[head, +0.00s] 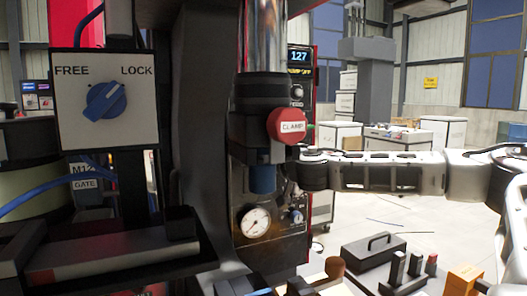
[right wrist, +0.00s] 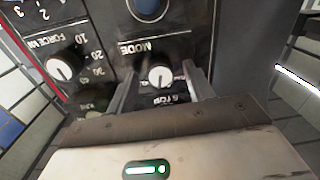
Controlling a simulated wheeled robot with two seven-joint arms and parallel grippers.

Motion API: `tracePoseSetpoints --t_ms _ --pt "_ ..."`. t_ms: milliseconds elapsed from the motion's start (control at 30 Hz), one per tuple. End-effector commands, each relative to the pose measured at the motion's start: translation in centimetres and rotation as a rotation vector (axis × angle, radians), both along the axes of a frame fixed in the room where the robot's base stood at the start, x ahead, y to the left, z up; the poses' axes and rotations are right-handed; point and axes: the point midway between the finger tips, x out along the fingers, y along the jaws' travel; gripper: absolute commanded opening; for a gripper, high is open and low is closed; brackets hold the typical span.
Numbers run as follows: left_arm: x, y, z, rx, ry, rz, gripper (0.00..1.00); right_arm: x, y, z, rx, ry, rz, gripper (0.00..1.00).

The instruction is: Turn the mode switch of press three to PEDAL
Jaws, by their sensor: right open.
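The mode switch (right wrist: 160,77) is a small round white knob on a dark panel in the right wrist view, under the word MODE. A dark mark shows on it, but I cannot tell which position it points to. My right gripper (right wrist: 161,72) is open, with one finger on either side of the knob. I cannot tell whether the fingers touch it. In the head view my right arm reaches in from the right, and its fingers and the switch are hidden behind the dark press column. My left gripper is not in view.
A second white knob (right wrist: 61,69), marked FORCE, sits left of the mode switch. In the head view a red CLAMP button (head: 288,126), a pressure gauge (head: 256,222) and a blue FREE/LOCK knob (head: 105,100) are near. A dark toolbox (head: 373,251) stands lower right.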

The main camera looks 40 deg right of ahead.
Motion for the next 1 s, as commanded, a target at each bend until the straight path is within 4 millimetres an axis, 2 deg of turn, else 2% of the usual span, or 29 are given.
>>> tracePoseSetpoints --t_ms 300,333,400,500,767,1000 --pt "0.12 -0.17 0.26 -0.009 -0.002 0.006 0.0 0.25 -0.01 0.05 0.001 0.0 0.001 0.52" --pt "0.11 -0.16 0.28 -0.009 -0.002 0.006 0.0 0.25 -0.01 0.05 0.001 -0.001 0.0 0.49" --pt "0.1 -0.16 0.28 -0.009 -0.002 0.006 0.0 0.24 -0.01 0.05 0.001 -0.001 0.0 0.3" --pt "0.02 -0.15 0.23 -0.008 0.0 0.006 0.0 0.24 -0.01 0.05 0.001 0.0 0.0 0.07" --pt "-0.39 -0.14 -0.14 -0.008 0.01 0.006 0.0 0.23 0.01 0.01 -0.012 0.004 0.001 0.08" --pt "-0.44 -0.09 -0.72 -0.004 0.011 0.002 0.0 0.24 0.02 -0.06 -0.105 0.032 0.001 0.08"
